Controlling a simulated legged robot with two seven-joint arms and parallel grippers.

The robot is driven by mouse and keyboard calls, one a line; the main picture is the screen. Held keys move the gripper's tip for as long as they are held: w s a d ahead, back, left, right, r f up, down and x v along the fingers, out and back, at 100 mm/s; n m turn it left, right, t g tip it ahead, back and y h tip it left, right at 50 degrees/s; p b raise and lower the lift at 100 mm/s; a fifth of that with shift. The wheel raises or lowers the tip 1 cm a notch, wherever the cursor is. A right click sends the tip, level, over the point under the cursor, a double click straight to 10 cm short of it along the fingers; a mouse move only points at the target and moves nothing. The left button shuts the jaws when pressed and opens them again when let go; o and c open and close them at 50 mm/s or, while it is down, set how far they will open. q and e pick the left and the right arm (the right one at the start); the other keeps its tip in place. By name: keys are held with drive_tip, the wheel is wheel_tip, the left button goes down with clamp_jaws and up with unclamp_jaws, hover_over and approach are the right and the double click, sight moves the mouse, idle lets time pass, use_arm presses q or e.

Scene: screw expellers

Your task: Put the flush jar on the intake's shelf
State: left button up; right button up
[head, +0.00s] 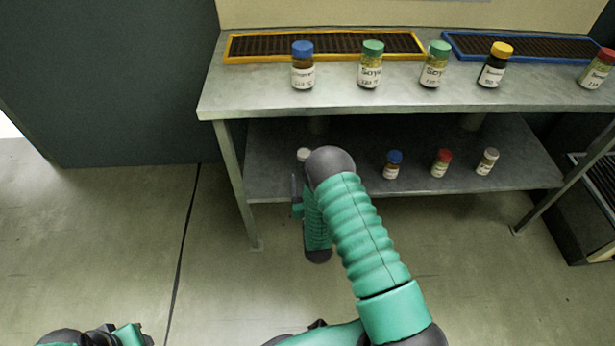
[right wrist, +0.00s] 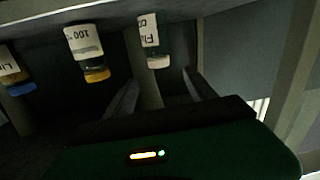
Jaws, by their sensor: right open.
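A white-capped jar (head: 303,154) stands at the left end of the lower shelf, partly hidden by my right arm. In the right wrist view, where the scene appears upside down, a pale-capped jar (right wrist: 150,35) has a label starting "Fl", consistent with the flush jar. My open right gripper (right wrist: 160,88) points at this jar, its fingers to either side of it in the picture; the jar looks beyond the fingertips, not held. In the head view the right gripper (head: 297,195) is largely hidden by its arm. My left gripper (head: 98,336) is low at the left, cut off. I cannot tell which shelf is the intake's.
The lower shelf (head: 270,185) also holds blue-capped (head: 393,165), red-capped (head: 441,163) and white-capped (head: 487,162) jars. A yellow-capped jar (right wrist: 86,50) stands beside the "Fl" jar. The tabletop (head: 240,95) above holds several jars and yellow-framed (head: 228,50) and blue-framed grates (head: 455,46).

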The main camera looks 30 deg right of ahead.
drive_tip(key=a+r+n+g+y, duration=0.2)
drive_tip(key=a+r+g+y, duration=0.35)
drive_tip(key=a, duration=0.45)
drive_tip(key=s+a+r+n+g+y, duration=0.1)
drive_tip(key=s+a+r+g, duration=0.1)
drive_tip(key=s, duration=0.9)
drive_tip(key=s+a+r+n+g+y, duration=0.1)
drive_tip(key=s+a+r+g, duration=0.2)
drive_tip(key=s, duration=0.8)
drive_tip(key=shift+a+n+g+y, duration=0.3)
drive_tip(key=shift+a+g+y, duration=0.05)
drive_tip(key=shift+a+g, duration=0.8)
